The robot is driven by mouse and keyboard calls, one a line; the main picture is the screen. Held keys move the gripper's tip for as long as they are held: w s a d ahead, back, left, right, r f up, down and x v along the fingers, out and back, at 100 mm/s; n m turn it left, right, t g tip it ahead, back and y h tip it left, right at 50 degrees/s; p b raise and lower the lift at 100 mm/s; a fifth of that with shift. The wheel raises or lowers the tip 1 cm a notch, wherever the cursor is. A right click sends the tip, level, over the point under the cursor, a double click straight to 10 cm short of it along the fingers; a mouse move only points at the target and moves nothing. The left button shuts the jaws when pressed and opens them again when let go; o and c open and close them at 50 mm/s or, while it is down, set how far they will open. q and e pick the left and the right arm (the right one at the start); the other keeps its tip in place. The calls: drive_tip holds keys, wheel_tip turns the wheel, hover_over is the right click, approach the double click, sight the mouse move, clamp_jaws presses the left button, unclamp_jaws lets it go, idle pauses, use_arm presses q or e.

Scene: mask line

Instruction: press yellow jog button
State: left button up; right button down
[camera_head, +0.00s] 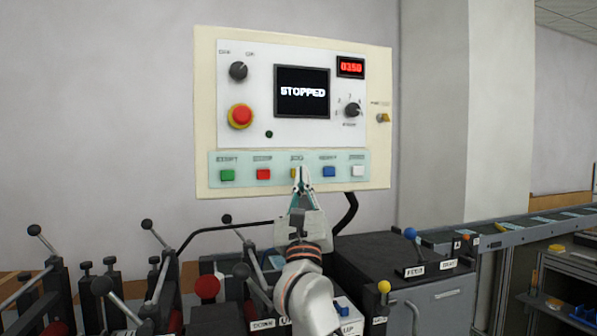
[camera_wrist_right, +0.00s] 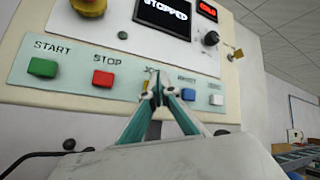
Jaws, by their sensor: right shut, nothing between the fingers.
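The yellow jog button (camera_head: 294,173) is on the pale green button strip (camera_head: 277,181) of the wall control panel, between the red stop button (camera_head: 263,174) and the blue button (camera_head: 329,172). Only a sliver of it shows beside my right gripper (camera_head: 302,178). That gripper is shut and empty, its fingertips together in front of the jog button. In the right wrist view the tips (camera_wrist_right: 158,92) cover the jog position just under its label. I cannot tell whether they touch the button. The panel screen (camera_head: 302,92) reads STOPPED. My left gripper is not in view.
Green start (camera_head: 227,175) and white (camera_head: 357,171) buttons end the row. A red emergency knob (camera_head: 240,116) sits above. Several levers and dark machine blocks (camera_head: 395,268) stand below the panel. A conveyor (camera_head: 515,231) runs at right.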

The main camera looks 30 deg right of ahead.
drive_tip(key=s+p, duration=0.1)
drive_tip(key=s, duration=0.1)
drive_tip(key=s+a+p, duration=0.1)
drive_tip(key=s, duration=0.2)
drive_tip(key=shift+a+p, duration=0.1)
drive_tip(key=shift+p, duration=0.2)
drive_tip(key=shift+w, duration=0.1)
idle(0.7)
